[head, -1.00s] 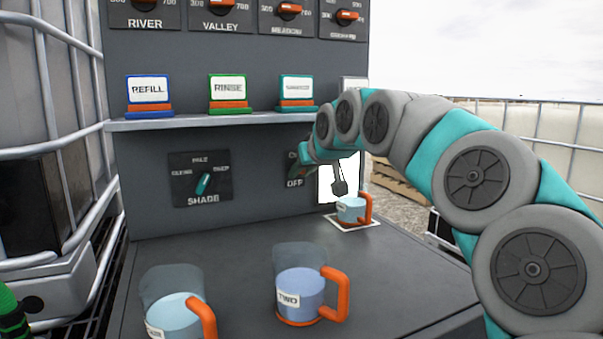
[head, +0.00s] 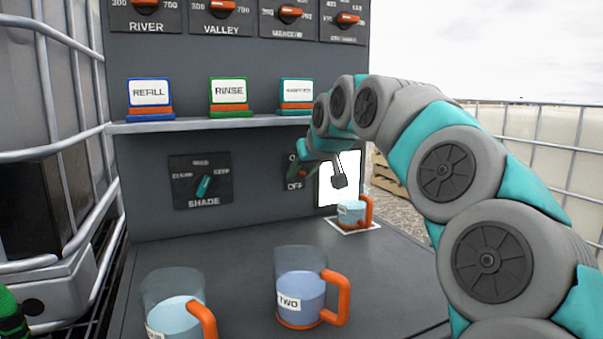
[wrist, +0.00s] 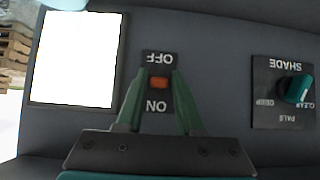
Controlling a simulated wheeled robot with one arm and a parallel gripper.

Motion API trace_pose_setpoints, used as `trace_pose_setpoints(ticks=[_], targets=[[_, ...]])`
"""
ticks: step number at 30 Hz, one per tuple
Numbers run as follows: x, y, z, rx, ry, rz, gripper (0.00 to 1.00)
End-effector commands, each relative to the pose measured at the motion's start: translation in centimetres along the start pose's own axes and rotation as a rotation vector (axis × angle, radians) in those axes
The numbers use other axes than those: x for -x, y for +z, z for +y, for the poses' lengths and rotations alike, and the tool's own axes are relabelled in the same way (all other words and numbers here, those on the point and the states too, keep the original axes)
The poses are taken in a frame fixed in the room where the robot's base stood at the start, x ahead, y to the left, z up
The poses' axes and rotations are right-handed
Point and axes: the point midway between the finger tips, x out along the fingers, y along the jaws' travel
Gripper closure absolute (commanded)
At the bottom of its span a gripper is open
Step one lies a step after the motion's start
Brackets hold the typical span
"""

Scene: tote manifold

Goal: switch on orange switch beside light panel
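The orange switch (wrist: 158,83) sits on a dark plate marked OFF and ON, on the grey panel wall. The wrist view is upside down, so OFF reads at the top. My gripper (wrist: 161,73) is open, its two green fingers on either side of the switch with visible gaps. I cannot tell which way the switch is tipped, or whether a finger touches it. The lit white light panel (wrist: 75,60) is beside the plate; it also shows in the head view (head: 327,188). There my gripper (head: 303,168) partly covers the switch plate (head: 295,186), and the switch is hidden.
A SHADE dial (wrist: 297,90) is on the same wall. A shelf (head: 200,123) with sign cards runs above. Jugs (head: 300,290) with orange handles stand on the counter below, and a smaller cup (head: 350,211) stands below the light panel.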

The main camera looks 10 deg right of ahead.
Motion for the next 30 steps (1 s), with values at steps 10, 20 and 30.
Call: trace_pose_setpoints(ticks=[10, 20, 30], targets=[[0.0, 0.0, 0.1, -0.001, 0.001, 0.0, 0.45], [2.0, 0.0, 0.1, -0.001, 0.002, 0.003, 0.45], [7.2, 0.0, 0.1, -0.001, 0.001, 0.002, 0.45]])
